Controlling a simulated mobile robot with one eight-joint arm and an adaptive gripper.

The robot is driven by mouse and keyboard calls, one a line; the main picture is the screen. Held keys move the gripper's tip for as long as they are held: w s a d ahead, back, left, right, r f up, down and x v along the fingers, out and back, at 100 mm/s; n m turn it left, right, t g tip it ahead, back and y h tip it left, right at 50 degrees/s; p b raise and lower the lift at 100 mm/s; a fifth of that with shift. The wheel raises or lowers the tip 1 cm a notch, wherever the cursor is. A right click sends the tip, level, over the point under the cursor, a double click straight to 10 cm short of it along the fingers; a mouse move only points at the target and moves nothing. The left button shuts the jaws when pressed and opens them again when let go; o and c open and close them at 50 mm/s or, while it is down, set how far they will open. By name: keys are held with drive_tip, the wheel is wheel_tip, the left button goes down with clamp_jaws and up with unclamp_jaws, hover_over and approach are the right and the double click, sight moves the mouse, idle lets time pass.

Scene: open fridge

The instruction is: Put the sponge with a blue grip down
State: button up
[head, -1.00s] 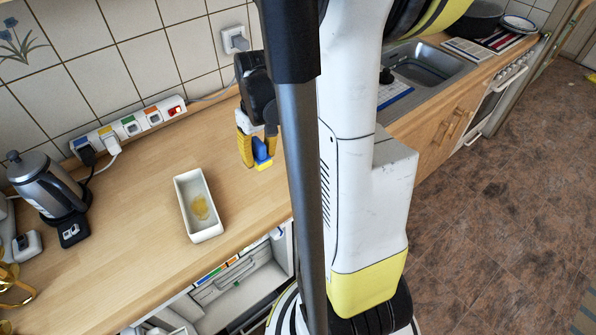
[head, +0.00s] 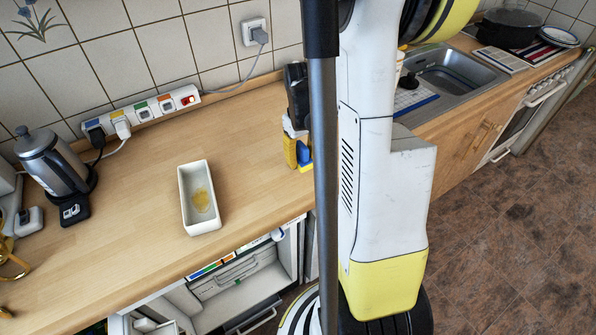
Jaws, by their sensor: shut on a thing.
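The sponge with a blue grip (head: 305,154) is held between the yellow-sided fingers of my gripper (head: 298,158). It shows as a small blue and yellow piece, partly hidden by the finger and by the dark pole of my body. My gripper is shut on it and points down over the wooden counter (head: 250,110), right of the white dish. I cannot tell whether the sponge touches the counter.
A white rectangular dish (head: 200,222) with a yellowish stain stands near the counter's front edge. A power strip (head: 140,112) and a kettle (head: 50,165) are at the left. A sink (head: 450,75) is at the right. The counter between dish and wall is clear.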

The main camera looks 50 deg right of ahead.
sight(298, 174)
drive_tip(key=shift+w+a+f, duration=0.2)
drive_tip(key=shift+w+f, duration=0.25)
drive_tip(key=shift+w, duration=0.2)
drive_tip(key=shift+f+b, duration=0.85)
drive_tip(key=shift+f, duration=1.05)
drive_tip(key=shift+f, duration=0.25)
drive_tip(key=o, duration=1.3)
drive_tip(key=shift+r, duration=0.1)
